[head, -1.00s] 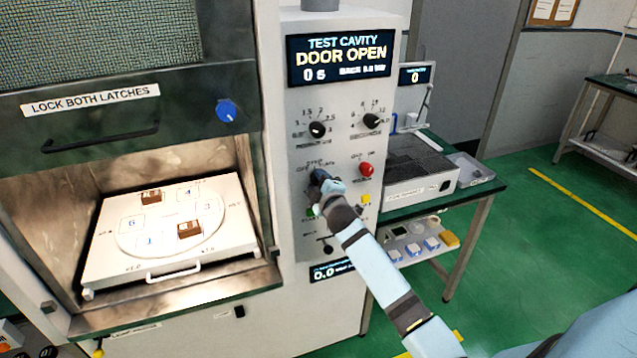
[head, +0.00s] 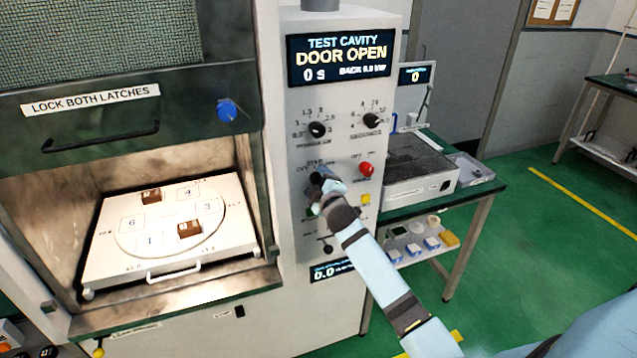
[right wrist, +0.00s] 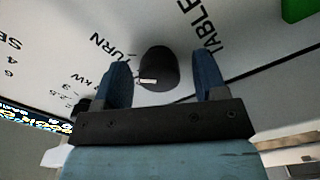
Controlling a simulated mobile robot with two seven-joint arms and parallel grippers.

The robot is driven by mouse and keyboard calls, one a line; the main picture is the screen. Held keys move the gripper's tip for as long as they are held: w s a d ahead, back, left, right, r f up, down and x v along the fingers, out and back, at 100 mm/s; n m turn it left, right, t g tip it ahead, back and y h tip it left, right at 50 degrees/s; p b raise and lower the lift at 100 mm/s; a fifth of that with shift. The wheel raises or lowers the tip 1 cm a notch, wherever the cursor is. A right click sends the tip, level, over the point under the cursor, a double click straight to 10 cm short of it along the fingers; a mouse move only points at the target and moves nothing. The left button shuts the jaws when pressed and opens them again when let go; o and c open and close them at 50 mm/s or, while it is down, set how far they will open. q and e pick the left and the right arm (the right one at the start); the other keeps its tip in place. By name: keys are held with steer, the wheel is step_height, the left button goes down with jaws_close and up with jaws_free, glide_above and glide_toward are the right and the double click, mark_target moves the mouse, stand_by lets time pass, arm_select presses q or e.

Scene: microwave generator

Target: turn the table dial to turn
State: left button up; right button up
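The table dial is a round black knob (right wrist: 158,68) with a white pointer mark, on the light panel. In the right wrist view the words TURN and TABLE are printed near it. My right gripper (right wrist: 162,75) is open, with one blue finger on each side of the knob and a visible gap to both. In the head view my right gripper (head: 324,180) is at the middle of the control panel (head: 345,230) and covers most of the dial there. My left gripper is not in view.
Two black knobs (head: 317,130) (head: 371,121) sit above, with a red button (head: 366,169) to the right. The display (head: 340,57) reads DOOR OPEN. The open cavity on the left holds a white turntable tray (head: 100,262) with two brown blocks. A side table stands right.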

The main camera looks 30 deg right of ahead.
steer(key=shift+s, duration=0.1)
steer(key=b+v, duration=0.2)
steer(key=v, duration=1.1)
steer(key=shift+s, duration=0.35)
